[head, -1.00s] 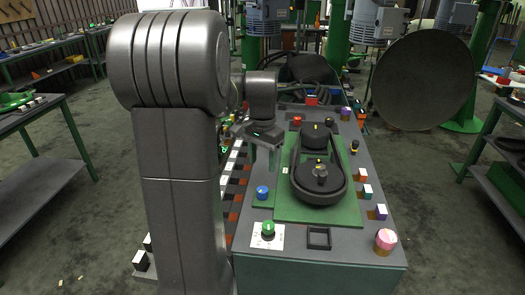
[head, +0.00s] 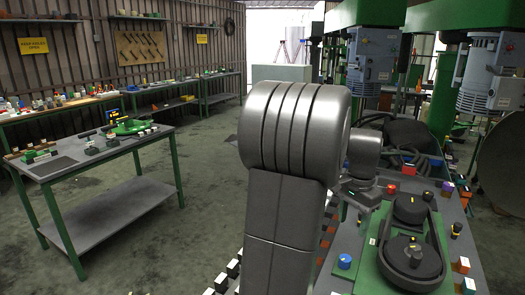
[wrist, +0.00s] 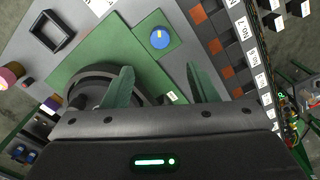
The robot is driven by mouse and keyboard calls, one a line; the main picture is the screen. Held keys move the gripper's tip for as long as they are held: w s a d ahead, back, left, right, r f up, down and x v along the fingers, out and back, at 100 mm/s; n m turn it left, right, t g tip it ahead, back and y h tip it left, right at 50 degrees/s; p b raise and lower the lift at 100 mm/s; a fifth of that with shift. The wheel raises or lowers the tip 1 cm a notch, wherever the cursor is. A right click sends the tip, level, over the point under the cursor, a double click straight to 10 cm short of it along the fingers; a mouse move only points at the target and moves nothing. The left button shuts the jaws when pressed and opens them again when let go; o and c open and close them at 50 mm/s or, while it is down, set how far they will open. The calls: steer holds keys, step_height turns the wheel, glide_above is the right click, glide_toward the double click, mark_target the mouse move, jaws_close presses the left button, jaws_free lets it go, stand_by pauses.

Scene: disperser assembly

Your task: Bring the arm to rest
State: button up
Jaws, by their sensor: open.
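My gripper (wrist: 159,88) shows in the wrist view with its two green fingers spread apart and nothing between them. It points down over the workbench (wrist: 119,16), above the green base plate (wrist: 150,65). A blue knob (wrist: 159,38) lies beyond the fingertips, apart from them. A dark round pulley part (wrist: 90,84) is partly hidden behind the left finger. In the head view my arm stands in front of the bench and hides part of its left side. The blue knob (head: 344,261) and the belt-and-pulley assembly (head: 412,240) sit to the right of my arm.
A second table (head: 110,150) with a green part on it stands at the left. Long benches line the back wall. Large motors (head: 373,62) on green columns stand behind the workbench. The floor (head: 150,235) between the left table and my arm is clear.

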mark_target(346, 258)
step_height(346, 258, down, 13)
steer(key=shift+r+p, duration=0.2)
steer(key=shift+p, duration=0.1)
steer(key=shift+r, duration=0.1)
